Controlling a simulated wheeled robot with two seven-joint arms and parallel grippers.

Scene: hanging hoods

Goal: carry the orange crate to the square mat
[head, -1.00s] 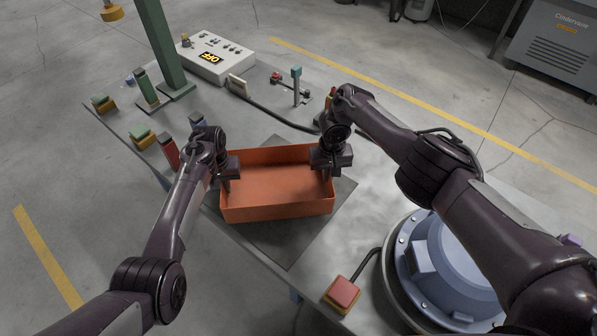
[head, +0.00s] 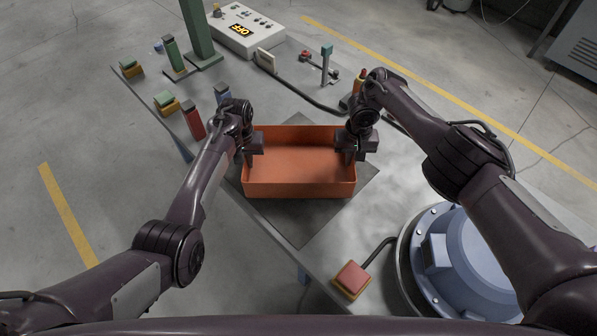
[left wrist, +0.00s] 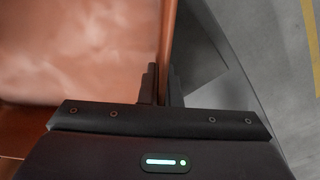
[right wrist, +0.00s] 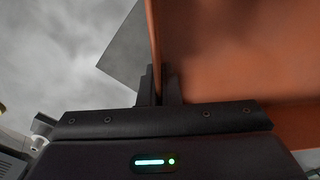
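The orange crate (head: 298,184) is open-topped and looks empty and level in the head view. It is over the dark square mat (head: 310,226), which shows around its front and right sides. I cannot tell whether the crate touches the mat. My left gripper (head: 247,158) is shut on the crate's left wall; the wall runs between its fingers in the left wrist view (left wrist: 161,88). My right gripper (head: 350,156) is shut on the right wall, also seen between the fingers in the right wrist view (right wrist: 157,85).
A red push button (head: 352,279) on a yellow base sits at the front. A blue-grey round machine (head: 455,262) stands at the right. A control box (head: 243,33), a green post (head: 197,30) and a small lever stand (head: 326,65) are behind. Coloured blocks (head: 193,119) line the left edge.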

